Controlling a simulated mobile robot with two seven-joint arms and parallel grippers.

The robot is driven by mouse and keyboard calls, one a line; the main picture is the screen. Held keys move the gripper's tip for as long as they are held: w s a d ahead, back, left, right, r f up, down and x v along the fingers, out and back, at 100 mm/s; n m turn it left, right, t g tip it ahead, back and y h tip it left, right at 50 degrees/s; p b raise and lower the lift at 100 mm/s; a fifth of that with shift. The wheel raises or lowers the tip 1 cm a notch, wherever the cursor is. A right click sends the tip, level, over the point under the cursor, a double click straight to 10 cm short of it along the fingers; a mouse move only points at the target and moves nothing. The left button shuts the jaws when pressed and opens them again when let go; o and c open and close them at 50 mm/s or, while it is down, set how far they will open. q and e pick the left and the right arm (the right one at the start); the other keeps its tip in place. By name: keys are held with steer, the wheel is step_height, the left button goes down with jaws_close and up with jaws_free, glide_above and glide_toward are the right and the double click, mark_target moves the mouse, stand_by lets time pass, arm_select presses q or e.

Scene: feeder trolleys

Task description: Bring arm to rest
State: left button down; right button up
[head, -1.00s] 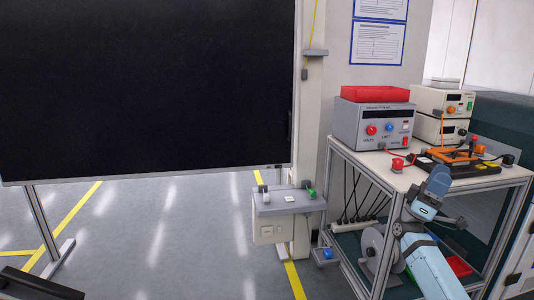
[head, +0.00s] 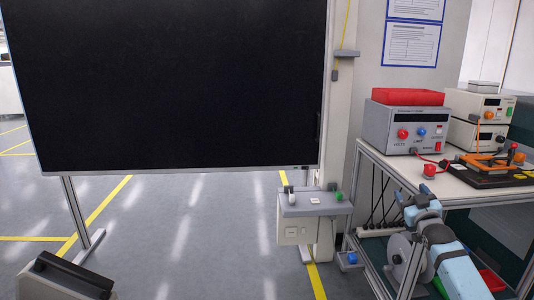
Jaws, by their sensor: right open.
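My right arm, light blue and grey, comes in from the lower right in the head view. Its gripper (head: 412,199) is at the front left corner of the trolley on the right, in front of the table top's edge in the picture. It is open and I see nothing between the fingers. Whether it touches the trolley I cannot tell. My left gripper is out of view.
The trolley (head: 383,171) carries a grey power supply (head: 386,138), a red bin (head: 408,97) and orange-and-black gear (head: 490,166). A reel (head: 399,276) sits below. A large black board (head: 170,85) stands at left. A grey control shelf (head: 312,203) sits between them. Floor (head: 190,240) is open.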

steer(key=s+a+f+g+y+b, duration=0.1)
steer(key=s+a+f+y, duration=0.2)
steer(key=s+a+f, duration=0.55)
steer(key=s+a+f+g+y+b, duration=0.1)
steer(key=s+a+f+g+y, duration=0.3)
steer(key=s+a, duration=0.75)
steer(key=s+a+r+t+y, duration=0.15)
steer(key=s+a, duration=0.25)
steer(key=s, duration=0.4)
steer(key=s+a+r+b, duration=0.1)
steer(key=s+a+r, duration=0.15)
steer(key=s, duration=0.55)
steer(key=s+a+r+y, duration=0.1)
steer(key=s+a, duration=0.3)
steer(key=s, duration=0.5)
arm_select(q)
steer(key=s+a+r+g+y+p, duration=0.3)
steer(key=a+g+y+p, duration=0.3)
steer(key=p, duration=3.2)
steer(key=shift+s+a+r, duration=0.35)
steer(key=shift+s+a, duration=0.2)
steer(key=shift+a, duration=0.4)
arm_select(e)
steer(key=s+d+r+g+h, duration=0.4)
steer(key=d+r+g+h, duration=0.2)
steer(key=d, duration=0.1)
steer(key=shift+d+r+m, duration=0.25)
steer(key=shift+m, duration=0.15)
